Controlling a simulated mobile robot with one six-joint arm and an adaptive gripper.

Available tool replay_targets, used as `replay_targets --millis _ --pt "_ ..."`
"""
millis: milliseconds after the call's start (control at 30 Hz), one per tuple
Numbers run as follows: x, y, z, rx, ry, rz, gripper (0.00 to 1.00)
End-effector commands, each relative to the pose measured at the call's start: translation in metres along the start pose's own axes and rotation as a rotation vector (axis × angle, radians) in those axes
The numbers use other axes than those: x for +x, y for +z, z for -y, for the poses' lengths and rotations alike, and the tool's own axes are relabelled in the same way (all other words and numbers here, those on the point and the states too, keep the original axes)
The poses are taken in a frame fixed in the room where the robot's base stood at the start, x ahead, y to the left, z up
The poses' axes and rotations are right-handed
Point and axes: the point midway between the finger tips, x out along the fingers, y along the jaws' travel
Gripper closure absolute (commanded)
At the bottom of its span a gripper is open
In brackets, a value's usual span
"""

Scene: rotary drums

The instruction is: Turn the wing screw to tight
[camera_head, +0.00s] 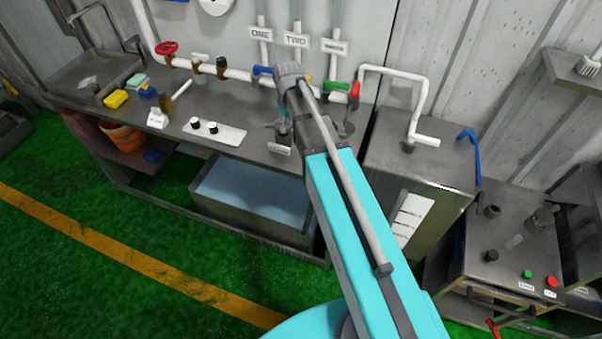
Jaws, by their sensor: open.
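My arm reaches from the bottom of the head view up over the grey workbench (222,118), its joint in front of the white pipe. What looks like my gripper (278,128) is a small dark shape low over the bench, just above a small label plate (280,149). It is partly behind my arm, and its fingers are too small to make out. Nothing is seen held in it. I cannot make out the wing screw for certain; it may be hidden by my gripper or arm. A small grey fitting (346,129) stands on the bench right of my arm.
A red valve wheel (166,48), a white pipe (237,74) and green and red handles line the wall. A white plate with black knobs (214,131) lies left of my gripper. A water tank (250,195) sits below.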

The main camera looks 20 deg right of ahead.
Motion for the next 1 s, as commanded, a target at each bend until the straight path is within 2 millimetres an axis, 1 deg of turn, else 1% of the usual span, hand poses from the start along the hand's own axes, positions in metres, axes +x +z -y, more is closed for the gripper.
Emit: replay_targets --millis 33,700,1000 --pt "0.007 0.009 0.004 0.006 0.000 0.000 0.43" --pt "0.051 0.086 0.034 0.087 0.000 0.000 0.43" --pt "0.067 0.114 0.046 0.119 0.000 0.000 0.43"
